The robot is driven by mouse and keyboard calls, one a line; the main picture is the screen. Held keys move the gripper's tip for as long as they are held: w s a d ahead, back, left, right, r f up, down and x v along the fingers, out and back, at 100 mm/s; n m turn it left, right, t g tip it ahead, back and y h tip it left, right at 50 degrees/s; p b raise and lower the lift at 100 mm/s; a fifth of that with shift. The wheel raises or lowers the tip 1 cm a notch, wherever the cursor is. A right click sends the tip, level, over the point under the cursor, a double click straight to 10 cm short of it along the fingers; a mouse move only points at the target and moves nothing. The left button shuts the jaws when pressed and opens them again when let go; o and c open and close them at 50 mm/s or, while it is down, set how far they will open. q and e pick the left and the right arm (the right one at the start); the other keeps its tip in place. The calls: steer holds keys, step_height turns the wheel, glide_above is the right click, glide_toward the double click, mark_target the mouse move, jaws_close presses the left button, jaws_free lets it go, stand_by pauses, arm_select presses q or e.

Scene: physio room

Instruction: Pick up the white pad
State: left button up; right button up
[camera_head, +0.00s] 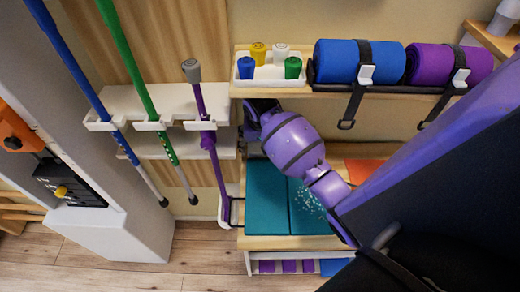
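A small white piece (281,53), the likeliest white pad in view, stands in a white tray (262,82) on the upper wooden shelf. It is among blue (246,68), yellow (258,53) and green (293,68) pieces of similar size. My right arm reaches in from the right, below the shelf edge. Its dark gripper end (258,112) is just under the tray, partly hidden by the shelf. Its fingers cannot be made out, nor can whether it is open or shut. It appears apart from the white piece. My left gripper is out of view.
Rolled blue (340,62) and purple (440,64) mats with hanging straps lie right of the tray. Blue, green (140,85) and purple (213,150) poles stand in a white rack at left. Teal mats (266,200) lie on a lower shelf under my arm.

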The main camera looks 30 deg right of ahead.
mark_target(260, 150)
steer(key=shift+x, duration=1.5)
steer(key=c, duration=0.8)
steer(key=shift+r, duration=0.15)
